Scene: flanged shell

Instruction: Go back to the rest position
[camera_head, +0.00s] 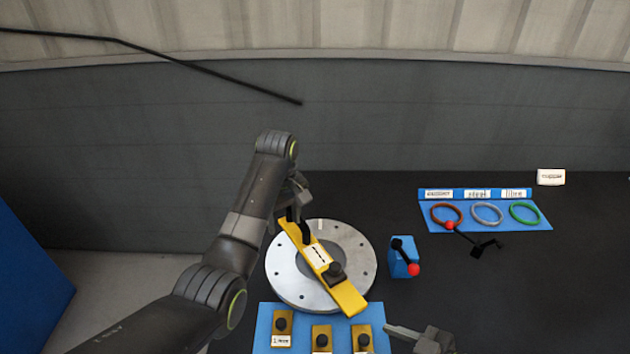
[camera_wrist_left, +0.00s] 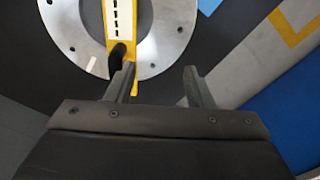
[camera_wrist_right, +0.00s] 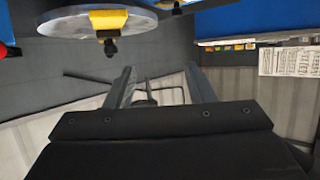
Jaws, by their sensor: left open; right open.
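My left gripper (camera_head: 296,205) is at the upper left end of a yellow bar (camera_head: 345,294) lying across a grey round flange (camera_head: 285,277). In the left wrist view its two fingers (camera_wrist_left: 160,82) stand apart, with the bar's black knob (camera_wrist_left: 118,54) close to one fingertip and nothing visibly clamped. My right gripper shows only in part at the bottom of the head view (camera_head: 405,333). In the right wrist view its fingers (camera_wrist_right: 160,82) are apart and empty, with the flange (camera_wrist_right: 75,25) beyond them. The bar has a white label and a second black knob.
A blue tray (camera_head: 264,325) with several knobbed yellow blocks stands in front of the flange. A blue block (camera_head: 403,262) with a red-tipped black lever stands right of it. A blue board (camera_head: 540,225) with three coloured rings and a black red-balled tool (camera_head: 480,246) lie farther right.

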